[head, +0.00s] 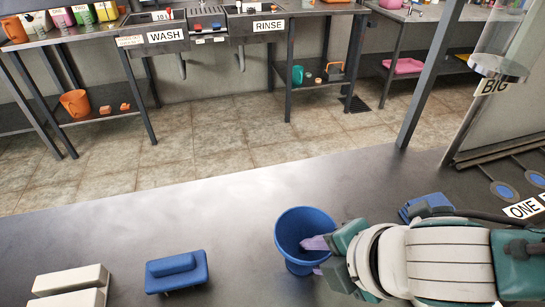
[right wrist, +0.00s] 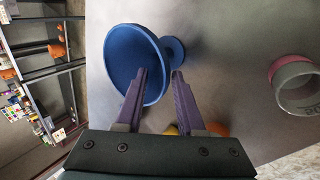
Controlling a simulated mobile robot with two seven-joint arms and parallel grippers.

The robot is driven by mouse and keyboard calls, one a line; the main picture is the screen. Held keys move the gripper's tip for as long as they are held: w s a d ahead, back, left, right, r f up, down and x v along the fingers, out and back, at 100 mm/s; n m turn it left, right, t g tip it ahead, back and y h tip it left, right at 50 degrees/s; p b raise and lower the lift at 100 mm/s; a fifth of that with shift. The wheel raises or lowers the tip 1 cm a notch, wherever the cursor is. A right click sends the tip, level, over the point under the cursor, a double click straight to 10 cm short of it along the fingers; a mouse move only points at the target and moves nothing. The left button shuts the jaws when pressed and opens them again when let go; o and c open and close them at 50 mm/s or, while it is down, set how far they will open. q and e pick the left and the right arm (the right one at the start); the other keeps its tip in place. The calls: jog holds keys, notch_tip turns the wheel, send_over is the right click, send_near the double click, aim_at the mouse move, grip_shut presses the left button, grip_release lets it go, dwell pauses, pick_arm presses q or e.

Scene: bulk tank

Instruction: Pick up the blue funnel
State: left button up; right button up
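The blue funnel (head: 290,222) stands on the dark tabletop with its wide mouth facing up. My right gripper (head: 316,257) comes in from the right, with one purple finger over the funnel's mouth and the other outside its wall. In the right wrist view, the funnel (right wrist: 127,55) shows its mouth and narrow spout, and my right gripper (right wrist: 160,76) is open with its fingertips apart. The left finger overlaps the rim and the right finger is beside the spout. I cannot tell whether either finger touches it. My left gripper is out of view.
A blue handled block (head: 178,270) lies left of the funnel, with pale blocks (head: 72,285) farther left. Another blue block (head: 427,204) lies behind my right arm. A pink and grey ring (right wrist: 297,88) shows at the right wrist view's right. The tabletop behind the funnel is clear.

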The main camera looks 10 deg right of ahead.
grip_shut()
dwell(1.3)
